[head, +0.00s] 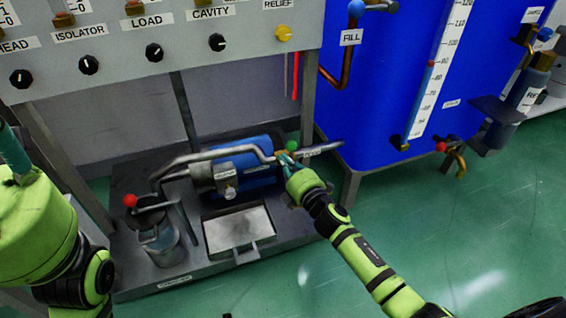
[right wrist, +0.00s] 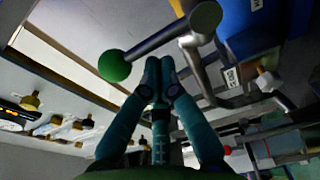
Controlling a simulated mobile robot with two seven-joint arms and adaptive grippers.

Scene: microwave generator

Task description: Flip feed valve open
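A valve lever with a green ball knob (head: 292,146) sits at the right end of the grey pipe on the low bench unit. I take it as the feed valve handle; its label is not readable. In the right wrist view the green ball (right wrist: 114,66) is at the upper left, with its metal rod running up and right. My right gripper (head: 286,160) is beside the lever. Its fingertips (right wrist: 160,64) are together just under the rod, with nothing seen between them; contact is unclear. My left gripper (head: 12,150) shows only partly at the left edge.
A blue cylinder (head: 248,166) lies behind the pipe. A red-knobbed lever (head: 130,200) stands over a metal pot at the left. A large blue tank (head: 385,110) stands right of the lever. The control panel (head: 115,65) overhangs the bench. The green floor at right is mostly clear.

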